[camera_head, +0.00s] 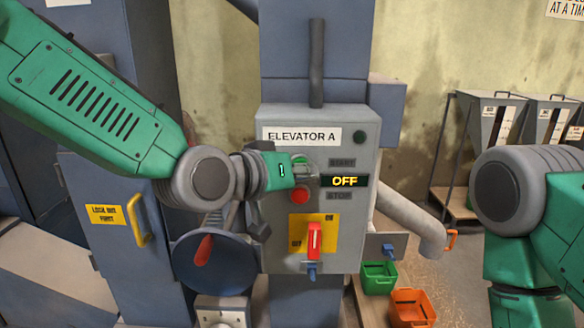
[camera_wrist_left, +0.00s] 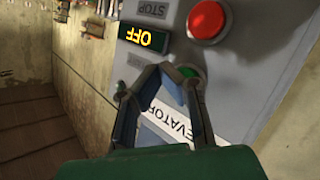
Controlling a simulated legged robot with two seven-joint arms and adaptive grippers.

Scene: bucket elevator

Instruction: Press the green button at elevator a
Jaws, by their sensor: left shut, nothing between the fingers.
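The grey control box (camera_head: 279,117) labelled "ELEVATOR A" stands in the middle of the head view. Its green button (camera_head: 300,158) is mostly covered by my left gripper (camera_head: 310,172). In the left wrist view the green button (camera_wrist_left: 188,71) shows just beside and behind the tips of my left gripper (camera_wrist_left: 172,70), which is shut and empty. I cannot tell whether the fingertips touch it. The display (camera_head: 345,181) reads OFF. The red stop button (camera_head: 299,196) sits below the green one. My right arm shows at the right edge, but its gripper is out of view.
A red-handled switch (camera_head: 314,241) on a yellow plate is low on the box. A dark round indicator (camera_head: 359,137) is at its upper right. A grey pipe (camera_head: 410,219) slopes down at the right. Green (camera_head: 379,278) and orange (camera_head: 412,307) crates stand below.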

